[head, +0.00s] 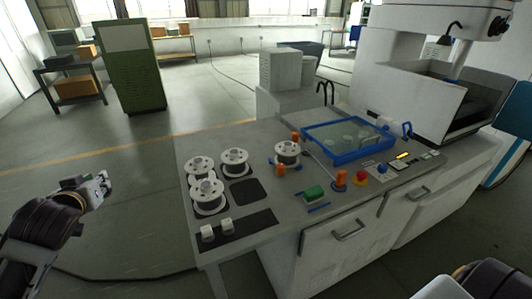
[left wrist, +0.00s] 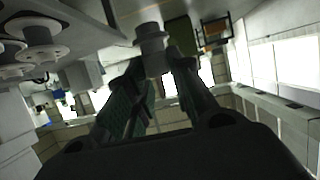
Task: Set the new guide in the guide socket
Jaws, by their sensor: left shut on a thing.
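My left gripper (head: 100,186) is off the left side of the bench, over the floor. In the left wrist view its two fingers (left wrist: 155,72) are shut on a small grey collared cylinder (left wrist: 150,42), which looks like the guide. In the head view that piece is too small to make out clearly. Two small white pieces (head: 208,233) (head: 227,226) of similar kind stand on a dark mat (head: 248,228) at the bench's near left corner. I cannot tell which fitting is the guide socket. My right gripper is not in view; only part of my right arm shows at bottom right.
The machine head (head: 430,60) rises at the right. Open floor lies left of the bench.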

